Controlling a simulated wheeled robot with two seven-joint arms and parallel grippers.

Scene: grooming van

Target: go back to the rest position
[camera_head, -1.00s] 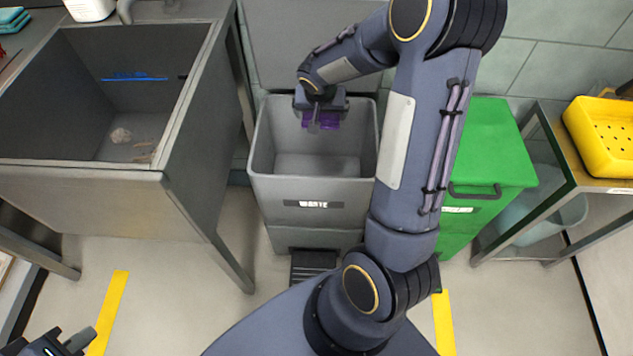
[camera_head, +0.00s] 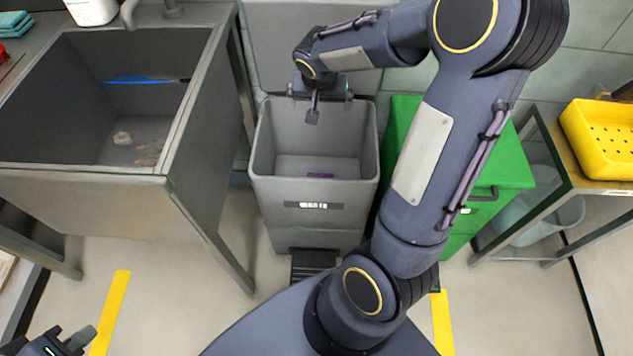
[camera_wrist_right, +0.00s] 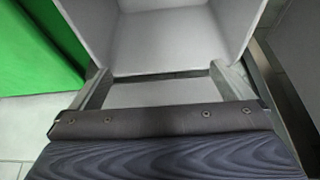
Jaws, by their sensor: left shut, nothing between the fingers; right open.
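My right gripper (camera_head: 320,102) hangs over the back part of the open grey waste bin (camera_head: 310,222), open and empty. In the right wrist view its two fingers (camera_wrist_right: 163,88) stand wide apart, with the bin's inside beyond them. A small purple item (camera_head: 320,175) lies inside the bin near its front wall, mostly hidden by that wall. My left gripper (camera_head: 74,343) is at the lower left edge of the head view, shut and empty, and only partly in frame.
A green bin (camera_head: 500,168) stands right of the waste bin, partly behind my right arm. A steel sink (camera_head: 85,188) is close on the left. A yellow basket (camera_head: 608,150) sits on a shelf at right. Open floor lies in front.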

